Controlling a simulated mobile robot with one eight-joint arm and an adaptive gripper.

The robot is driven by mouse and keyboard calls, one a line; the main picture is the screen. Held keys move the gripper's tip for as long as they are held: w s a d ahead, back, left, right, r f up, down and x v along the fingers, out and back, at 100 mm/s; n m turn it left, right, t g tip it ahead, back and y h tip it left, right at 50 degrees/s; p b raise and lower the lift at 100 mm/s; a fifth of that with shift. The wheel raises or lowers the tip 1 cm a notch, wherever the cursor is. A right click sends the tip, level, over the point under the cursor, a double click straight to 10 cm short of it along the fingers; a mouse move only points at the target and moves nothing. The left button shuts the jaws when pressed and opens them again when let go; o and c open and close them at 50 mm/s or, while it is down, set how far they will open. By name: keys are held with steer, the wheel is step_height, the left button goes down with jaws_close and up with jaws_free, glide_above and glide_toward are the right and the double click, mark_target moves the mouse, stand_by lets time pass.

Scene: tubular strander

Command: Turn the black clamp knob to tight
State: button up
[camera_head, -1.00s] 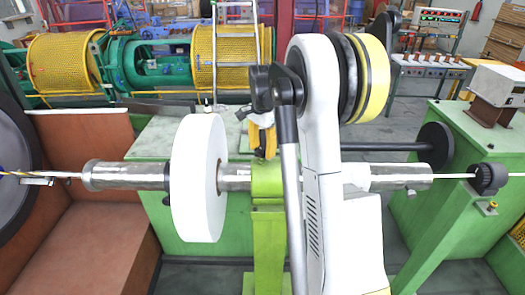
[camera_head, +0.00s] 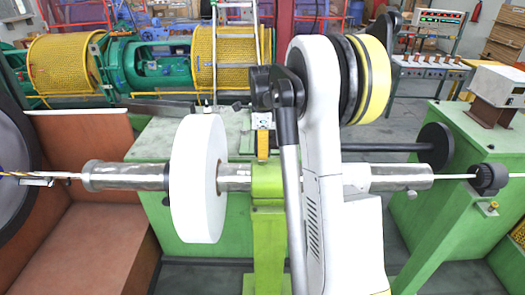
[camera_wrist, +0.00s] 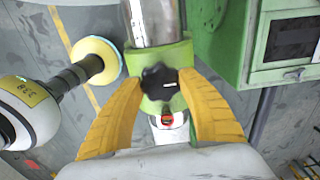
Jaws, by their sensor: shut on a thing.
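The black clamp knob (camera_wrist: 159,77) is lobed and sits on top of the green clamp (camera_wrist: 143,56) in the wrist view. It bears a short white mark on its right side. My gripper (camera_wrist: 158,80) has its two yellow fingers on either side of the knob, shut on it. In the head view my gripper (camera_head: 262,146) points down onto the green clamp (camera_head: 267,184), which stands around the metal tube. The knob is hidden there. A small red part (camera_wrist: 166,119) lies just below the clamp in the wrist view.
A large white disc (camera_head: 198,178) sits on the tube left of the clamp. A metal tube (camera_head: 402,178) continues right behind my arm. Green machine housings (camera_head: 455,195) stand at the right. A brown panel (camera_head: 92,140) is at the left.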

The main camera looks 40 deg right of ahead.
steer(key=shift+m, duration=0.3)
steer(key=o, duration=1.2)
step_height(320, 180, up, 12)
stand_by(0.3)
